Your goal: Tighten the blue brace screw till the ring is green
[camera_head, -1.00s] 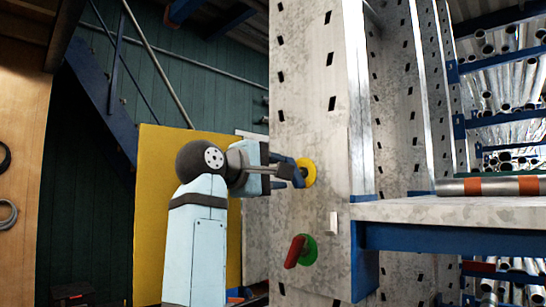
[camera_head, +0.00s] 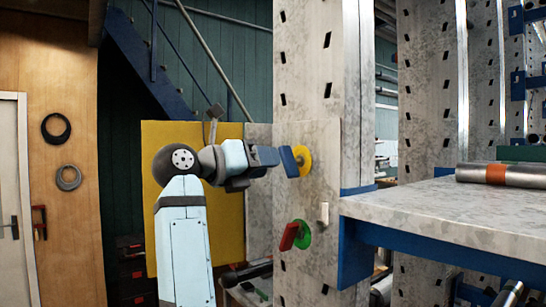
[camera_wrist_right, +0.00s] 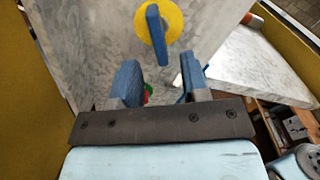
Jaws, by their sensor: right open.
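The brace screw's blue flat handle (camera_head: 289,161) stands on a yellow ring (camera_head: 303,161) on the grey plate (camera_head: 323,135). In the right wrist view the blue handle (camera_wrist_right: 157,34) points down, slightly tilted, in front of the yellow ring (camera_wrist_right: 175,18). My right gripper (camera_head: 268,157) is just left of the handle in the head view. In the wrist view its two blue fingers (camera_wrist_right: 159,82) are spread apart with nothing between them. The handle's lower end is close ahead of the gap. My left gripper is not in view.
A grey shelf (camera_head: 450,208) with a metal tube (camera_head: 503,175) juts out at right. A yellow panel (camera_head: 166,134) stands behind my arm.

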